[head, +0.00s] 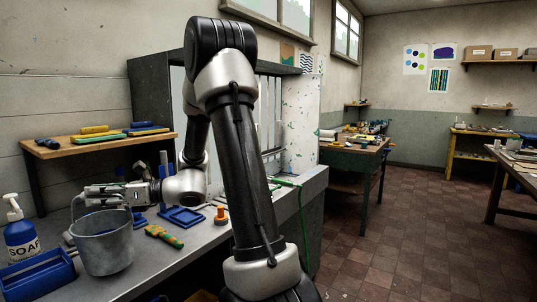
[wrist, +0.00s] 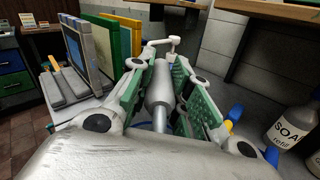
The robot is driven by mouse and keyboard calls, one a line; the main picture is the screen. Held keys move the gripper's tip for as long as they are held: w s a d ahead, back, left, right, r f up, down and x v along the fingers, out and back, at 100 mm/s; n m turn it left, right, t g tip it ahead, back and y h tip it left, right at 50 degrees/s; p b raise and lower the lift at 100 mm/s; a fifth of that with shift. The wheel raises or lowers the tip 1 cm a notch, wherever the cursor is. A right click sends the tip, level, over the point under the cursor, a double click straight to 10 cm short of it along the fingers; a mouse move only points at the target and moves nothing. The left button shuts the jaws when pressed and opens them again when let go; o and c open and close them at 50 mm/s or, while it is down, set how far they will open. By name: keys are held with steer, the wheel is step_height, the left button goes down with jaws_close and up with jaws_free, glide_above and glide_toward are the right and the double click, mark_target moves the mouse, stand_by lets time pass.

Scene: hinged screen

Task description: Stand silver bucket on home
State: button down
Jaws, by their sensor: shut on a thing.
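The silver bucket (head: 102,245) is upright over the left part of the grey counter, beside the blue caddy. My gripper (head: 92,197) is at its top, reaching in from the right. In the wrist view my gripper (wrist: 160,85) is shut, with its green pads on either side of a grey rounded grip (wrist: 160,92), which looks like the bucket's handle. The bucket's body is hidden in the wrist view. I cannot tell whether its base touches the counter. No spot marked as home can be made out.
A soap bottle (head: 22,238) and a blue caddy (head: 40,276) are left of the bucket. A green-and-orange brush (head: 164,236), a blue tray (head: 183,217) and an orange knob (head: 221,214) lie to its right. A wooden shelf (head: 100,147) stands behind.

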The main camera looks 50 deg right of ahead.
steer(key=shift+f, duration=1.1)
steer(key=c, duration=1.3)
jaws_free()
steer(key=shift+o, duration=0.2)
steer(key=v, duration=1.2)
